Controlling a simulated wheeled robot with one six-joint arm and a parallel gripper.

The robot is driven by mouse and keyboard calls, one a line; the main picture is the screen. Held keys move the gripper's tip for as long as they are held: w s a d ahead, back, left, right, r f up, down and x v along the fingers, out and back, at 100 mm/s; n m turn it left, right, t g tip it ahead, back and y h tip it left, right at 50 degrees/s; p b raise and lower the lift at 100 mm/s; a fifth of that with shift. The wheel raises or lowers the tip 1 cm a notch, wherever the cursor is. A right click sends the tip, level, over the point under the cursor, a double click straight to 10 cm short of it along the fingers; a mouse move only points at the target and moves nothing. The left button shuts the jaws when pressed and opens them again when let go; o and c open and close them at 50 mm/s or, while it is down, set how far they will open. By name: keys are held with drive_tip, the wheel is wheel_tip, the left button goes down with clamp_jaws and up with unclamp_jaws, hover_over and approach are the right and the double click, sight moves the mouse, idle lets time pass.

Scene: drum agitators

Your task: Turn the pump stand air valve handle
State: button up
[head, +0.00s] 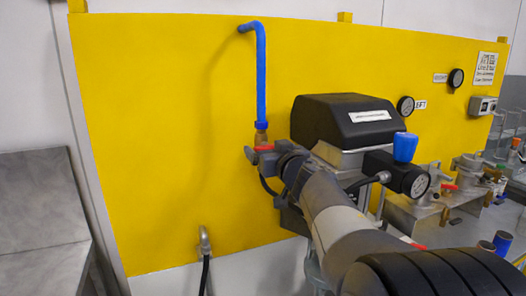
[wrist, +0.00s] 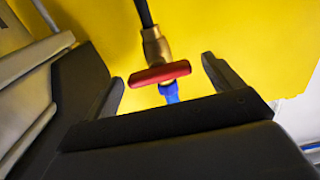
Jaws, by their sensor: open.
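The air valve has a red bar handle (head: 264,148) and a brass body (head: 260,138) below a blue air pipe (head: 262,85) in front of the yellow panel. In the wrist view the red handle (wrist: 160,73) lies nearly crosswise, tilted slightly, with the brass body (wrist: 155,46) above it and a piece of blue pipe (wrist: 170,93) below. My gripper (head: 260,167) is open at the valve. In the wrist view its two fingers stand on either side of the handle, with gaps to both. I cannot tell how deep the handle sits between them.
A black-topped pump unit (head: 348,120) stands close to the right of the valve, with a blue-knobbed regulator and gauge (head: 411,180). A dark hose (wrist: 144,13) runs from the brass body. A hose fitting (head: 205,240) is low on the left. The yellow panel (head: 160,130) left of the valve is clear.

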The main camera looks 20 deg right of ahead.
idle(0.3)
drive_tip(key=c, duration=1)
